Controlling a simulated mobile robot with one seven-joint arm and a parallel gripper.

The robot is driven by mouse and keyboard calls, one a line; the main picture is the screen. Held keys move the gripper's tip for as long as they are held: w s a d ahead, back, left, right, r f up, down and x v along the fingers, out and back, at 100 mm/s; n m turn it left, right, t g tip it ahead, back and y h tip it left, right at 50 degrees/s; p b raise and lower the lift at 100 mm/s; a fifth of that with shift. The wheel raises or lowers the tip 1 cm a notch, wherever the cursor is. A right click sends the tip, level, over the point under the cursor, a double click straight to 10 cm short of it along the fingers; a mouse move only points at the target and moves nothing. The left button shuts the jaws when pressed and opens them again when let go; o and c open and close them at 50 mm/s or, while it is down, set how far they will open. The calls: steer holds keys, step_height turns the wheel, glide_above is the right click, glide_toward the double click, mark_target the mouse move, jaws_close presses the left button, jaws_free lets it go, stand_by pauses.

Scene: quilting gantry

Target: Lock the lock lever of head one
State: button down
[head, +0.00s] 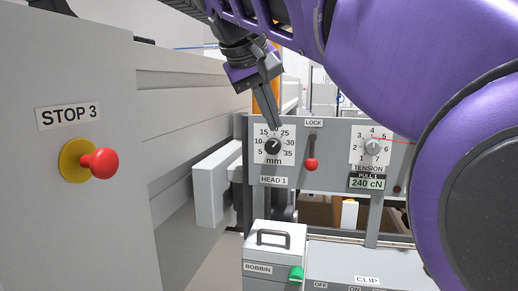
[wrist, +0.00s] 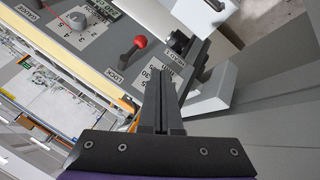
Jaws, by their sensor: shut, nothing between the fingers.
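The lock lever of head one (head: 311,163) has a red ball knob and hangs down from its pivot under the LOCK label (head: 313,123). It sits on the grey HEAD 1 panel (head: 299,181), between two dials. In the wrist view the lever's red knob (wrist: 141,41) shows beyond my fingertips. My gripper (head: 276,126) is shut and empty, pointing down over the top of the mm dial, left of the lever. In the wrist view my shut gripper (wrist: 161,72) hides most of that dial. My fingers look apart from the lever.
The mm dial (head: 273,146) is left of the lever and the tension dial (head: 373,147) with its 240 cN display (head: 367,184) is right. A red STOP 3 button (head: 99,162) sticks out at left. A BOBBIN box (head: 269,242) with a handle stands below.

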mark_target(307, 160)
steer(key=w+d+f+b, duration=0.2)
steer(key=w+d+f, duration=0.4)
steer(key=d+f, duration=0.1)
steer(key=shift+d+f, duration=0.2)
steer(key=shift+f, duration=0.3)
steer(key=shift+f+h+p, duration=0.1)
steer(key=shift+h+p, duration=0.2)
steer(key=shift+h, duration=0.1)
stand_by(0.5)
